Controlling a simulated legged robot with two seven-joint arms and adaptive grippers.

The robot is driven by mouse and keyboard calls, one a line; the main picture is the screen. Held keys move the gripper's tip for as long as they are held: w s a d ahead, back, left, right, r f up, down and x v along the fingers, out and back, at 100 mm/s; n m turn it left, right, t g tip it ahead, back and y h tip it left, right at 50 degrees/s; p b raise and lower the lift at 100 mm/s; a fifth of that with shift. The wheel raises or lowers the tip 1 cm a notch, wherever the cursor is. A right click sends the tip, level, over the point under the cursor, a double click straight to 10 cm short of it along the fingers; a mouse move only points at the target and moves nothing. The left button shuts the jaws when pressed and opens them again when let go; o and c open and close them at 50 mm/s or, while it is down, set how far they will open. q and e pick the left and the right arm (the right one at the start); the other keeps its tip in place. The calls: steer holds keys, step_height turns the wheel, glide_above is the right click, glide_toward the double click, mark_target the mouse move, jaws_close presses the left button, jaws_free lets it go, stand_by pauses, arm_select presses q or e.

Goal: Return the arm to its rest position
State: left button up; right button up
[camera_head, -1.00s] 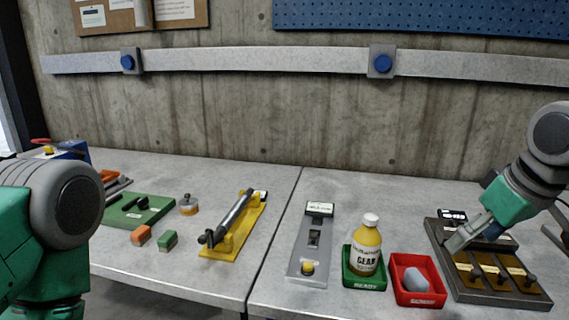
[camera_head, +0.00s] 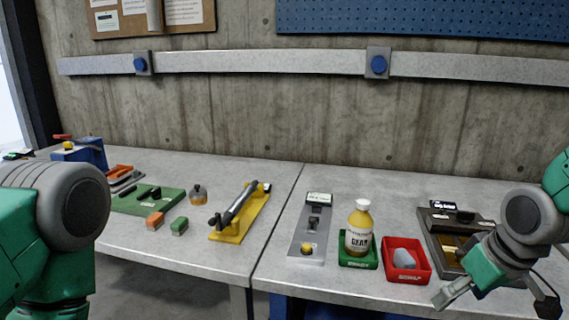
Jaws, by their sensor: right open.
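My right arm comes in from the right edge. Its gripper (camera_head: 468,284) is open and empty, low in the picture, over the front right of the bench and in front of the dark panel (camera_head: 433,231). It covers part of that panel's front. A big grey and green joint of my left arm (camera_head: 62,208) fills the lower left. The left gripper is out of the picture.
A red tray (camera_head: 409,278) with a grey lump is just left of my right gripper. Beside it, a yellow bottle (camera_head: 358,228) stands upright in a green tray (camera_head: 358,264). Farther left are a grey plate (camera_head: 309,238), a yellow fixture (camera_head: 230,231) and a green board (camera_head: 150,204).

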steer(key=s+f+m+g, duration=0.1)
steer(key=s+f, duration=0.3)
steer(key=f, duration=0.4)
steer(key=s+f+g, duration=0.1)
steer(key=s+f, duration=0.3)
steer(key=f, duration=0.4)
steer(key=s+a+f+m+h, duration=0.1)
steer(key=s+f, duration=1)
steer(key=s, duration=0.5)
steer(key=shift+s+f+g, duration=0.25)
steer(key=shift+f+g, duration=0.05)
steer(key=shift+g, duration=0.1)
steer(key=shift+a, duration=0.2)
steer(key=shift+w+a+r, duration=0.1)
steer(key=shift+w+a, duration=0.05)
steer(key=shift+a, duration=0.2)
steer(key=shift+d, duration=0.35)
steer(key=shift+a, duration=0.1)
